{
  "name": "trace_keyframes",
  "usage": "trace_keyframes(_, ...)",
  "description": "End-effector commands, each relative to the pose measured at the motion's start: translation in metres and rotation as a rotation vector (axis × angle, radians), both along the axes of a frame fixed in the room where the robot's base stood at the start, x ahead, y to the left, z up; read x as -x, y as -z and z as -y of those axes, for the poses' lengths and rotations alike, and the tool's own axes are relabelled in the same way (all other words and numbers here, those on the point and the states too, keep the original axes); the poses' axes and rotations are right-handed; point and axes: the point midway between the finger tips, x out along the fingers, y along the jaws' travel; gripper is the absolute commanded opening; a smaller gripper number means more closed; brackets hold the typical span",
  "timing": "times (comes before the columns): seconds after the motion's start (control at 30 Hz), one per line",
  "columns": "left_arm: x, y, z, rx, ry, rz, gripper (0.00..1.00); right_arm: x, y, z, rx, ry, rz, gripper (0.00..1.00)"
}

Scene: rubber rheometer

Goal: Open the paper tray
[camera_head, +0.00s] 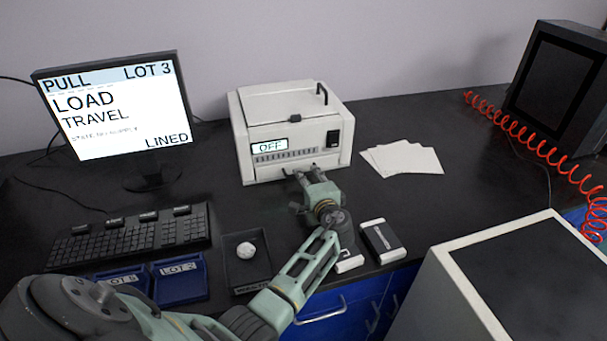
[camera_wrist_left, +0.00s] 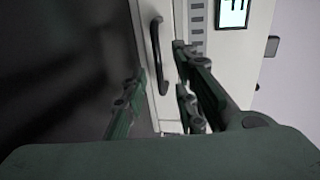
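The printer-like white machine (camera_head: 290,128) stands at the back middle, its small display reading OFF. Its paper tray (camera_head: 262,176) forms the low front strip and looks shut. In the left wrist view a dark curved handle (camera_wrist_left: 157,55) stands out from the pale tray front (camera_wrist_left: 166,105). My left gripper (camera_head: 305,176) is right at the machine's lower front. In the wrist view the left gripper's fingers (camera_wrist_left: 160,62) are spread apart, one on each side of the handle's line; I see no clear contact. My right gripper is not in view.
White paper sheets (camera_head: 402,157) lie right of the machine. A monitor (camera_head: 115,108) and keyboard (camera_head: 130,238) are left. A small dark tray (camera_head: 236,268) holds a white lump, beside blue trays (camera_head: 180,278). A black-and-white box (camera_head: 383,241) lies right of my forearm.

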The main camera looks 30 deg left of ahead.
Motion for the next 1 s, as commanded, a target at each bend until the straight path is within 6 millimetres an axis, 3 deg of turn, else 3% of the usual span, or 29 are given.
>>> trace_keyframes(0.3, -0.024, 0.008, -0.028, 0.000, 0.000, 0.000, 0.26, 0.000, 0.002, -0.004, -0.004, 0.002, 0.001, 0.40)
trace_keyframes(0.7, -0.027, 0.009, -0.033, 0.001, 0.000, 0.000, 0.26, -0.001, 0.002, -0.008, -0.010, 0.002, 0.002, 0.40)
trace_keyframes(1.0, -0.027, 0.010, -0.032, 0.001, 0.000, 0.000, 0.01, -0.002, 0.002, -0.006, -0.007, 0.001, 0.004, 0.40)
